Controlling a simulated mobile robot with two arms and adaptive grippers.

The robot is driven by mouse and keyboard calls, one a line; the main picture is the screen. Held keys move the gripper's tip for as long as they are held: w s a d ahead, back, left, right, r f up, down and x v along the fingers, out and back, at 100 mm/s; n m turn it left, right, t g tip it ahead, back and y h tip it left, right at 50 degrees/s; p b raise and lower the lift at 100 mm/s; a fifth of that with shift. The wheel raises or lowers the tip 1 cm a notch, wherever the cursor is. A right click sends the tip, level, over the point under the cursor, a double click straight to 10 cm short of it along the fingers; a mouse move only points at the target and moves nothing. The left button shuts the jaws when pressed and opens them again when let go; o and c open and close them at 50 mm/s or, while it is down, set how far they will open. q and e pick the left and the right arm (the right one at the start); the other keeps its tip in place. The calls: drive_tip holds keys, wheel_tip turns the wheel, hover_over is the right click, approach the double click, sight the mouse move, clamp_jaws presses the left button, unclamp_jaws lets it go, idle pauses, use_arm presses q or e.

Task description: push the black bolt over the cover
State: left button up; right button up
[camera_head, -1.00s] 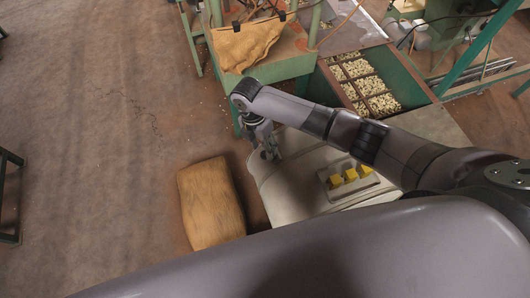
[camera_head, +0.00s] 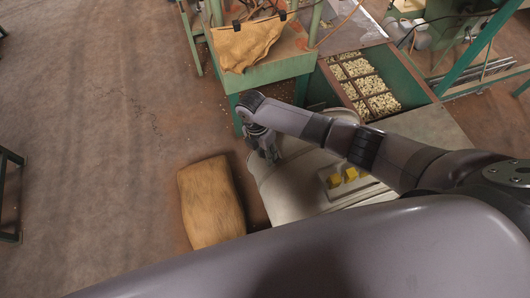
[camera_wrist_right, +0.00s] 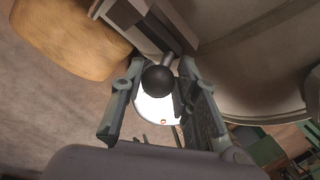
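A black ball knob (camera_wrist_right: 159,80) on a short dark stem shows in the right wrist view; I take it for the end of the black bolt. The stem runs up to a grey ribbed part (camera_wrist_right: 152,24). My right gripper (camera_wrist_right: 160,72) has its fingers apart on either side of the knob, with narrow gaps visible. In the head view, the right gripper (camera_head: 269,154) is at the left edge of a cream rounded casing (camera_head: 286,205). The bolt is not distinguishable there, and I cannot tell which part is the cover. My left gripper is not in view.
A tan sack (camera_head: 210,203) lies on the floor left of the casing. Yellow blocks (camera_head: 350,174) sit in a grey holder on the casing. A green hopper (camera_head: 403,72) with nuts and a green table (camera_head: 284,65) stand behind.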

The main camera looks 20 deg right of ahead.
drive_tip(key=shift+a, duration=0.1)
clamp_jaws()
